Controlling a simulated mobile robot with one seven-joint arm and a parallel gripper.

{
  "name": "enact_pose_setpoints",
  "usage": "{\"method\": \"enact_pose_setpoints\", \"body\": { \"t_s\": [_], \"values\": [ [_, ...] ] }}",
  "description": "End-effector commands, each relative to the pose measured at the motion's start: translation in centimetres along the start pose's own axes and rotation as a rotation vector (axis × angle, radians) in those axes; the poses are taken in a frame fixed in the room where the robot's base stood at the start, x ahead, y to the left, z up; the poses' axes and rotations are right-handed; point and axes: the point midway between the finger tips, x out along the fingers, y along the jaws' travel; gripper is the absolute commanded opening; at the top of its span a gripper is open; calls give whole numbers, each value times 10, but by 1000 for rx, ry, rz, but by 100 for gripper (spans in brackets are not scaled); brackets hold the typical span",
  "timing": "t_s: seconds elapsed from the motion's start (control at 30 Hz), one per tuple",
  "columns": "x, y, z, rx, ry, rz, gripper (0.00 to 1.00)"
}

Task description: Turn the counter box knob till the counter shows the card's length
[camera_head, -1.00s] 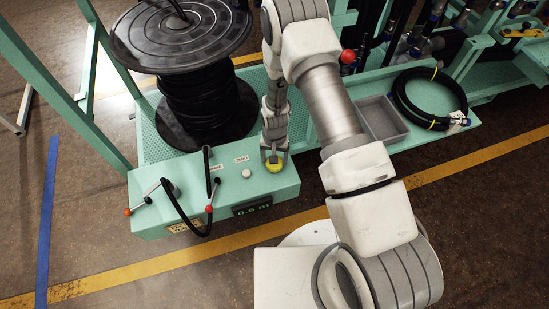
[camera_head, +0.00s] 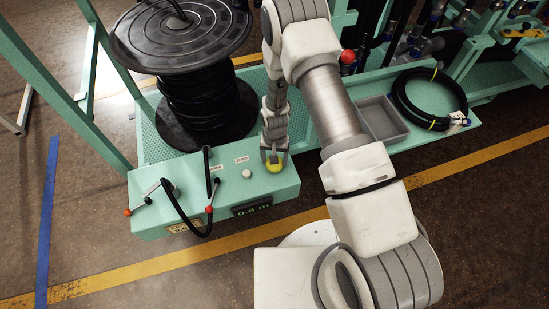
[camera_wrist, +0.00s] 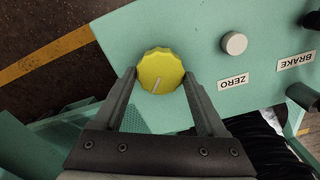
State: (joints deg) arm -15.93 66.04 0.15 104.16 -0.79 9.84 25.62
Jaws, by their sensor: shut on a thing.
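The green counter box (camera_head: 225,190) carries a yellow scalloped knob (camera_head: 275,168) on its top near the right end. In the wrist view the knob (camera_wrist: 160,70) has a pale pointer line angled toward the lower left. My gripper (camera_wrist: 157,80) is shut on the knob, one finger at each side, pointing down from above. The counter display (camera_head: 252,209) on the front face reads 0.6 m. A small yellowish card (camera_head: 184,227) sits on the front face at left; its writing is too small to read.
A white button (camera_head: 247,174) labelled ZERO (camera_wrist: 233,81) stands left of the knob. Red-tipped levers (camera_head: 209,209) and a black hose loop (camera_head: 180,210) are at the box's left. A black hose reel (camera_head: 195,105) stands behind. A grey tray (camera_head: 383,120) and coiled hose (camera_head: 430,98) lie at right.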

Motion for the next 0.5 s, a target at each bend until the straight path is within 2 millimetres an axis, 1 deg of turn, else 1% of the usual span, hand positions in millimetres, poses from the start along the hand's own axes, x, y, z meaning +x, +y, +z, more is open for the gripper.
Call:
{"method": "enact_pose_setpoints", "body": {
  "t_s": [0.33, 0.37, 0.4, 0.47, 0.5],
  "values": [
    [0, 0, -1, 0, 3, -1, 19],
    [0, 0, -1, 0, 3, -1, 80],
    [0, 0, -1, 0, 3, -1, 87],
    [0, 0, -1, 0, 2, -1, 98],
    [0, 0, -1, 0, 2, 0, 100]
  ]
}}
